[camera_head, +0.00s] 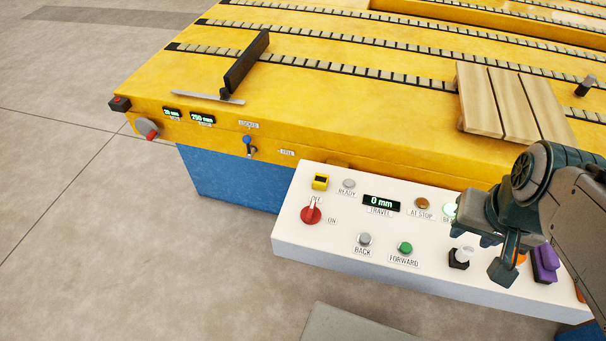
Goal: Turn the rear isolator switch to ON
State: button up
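A red rotary switch (311,215) sits at the left end of the white control panel (330,258), with labels OFF above it and ON to its right. Its pale pointer points up towards OFF. A second red knob on a grey round base (150,132) is on the left end of the yellow machine; its setting is not readable. I cannot tell whether either is the rear isolator. My gripper (489,262) hangs over the right part of the panel, well right of the red rotary switch. Its finger opening is not clear, and it hides part of the panel.
A wooden pallet (480,105) and black upright plate (247,62) stand on the yellow machine (330,115). Floor at left is clear.

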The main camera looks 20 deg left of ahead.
aim_at(311, 215)
jog(key=u, duration=0.6)
jog(key=k, duration=1.1)
jog(key=u, duration=0.65)
jog(key=i, duration=1.4)
jog(key=z, duration=0.45)
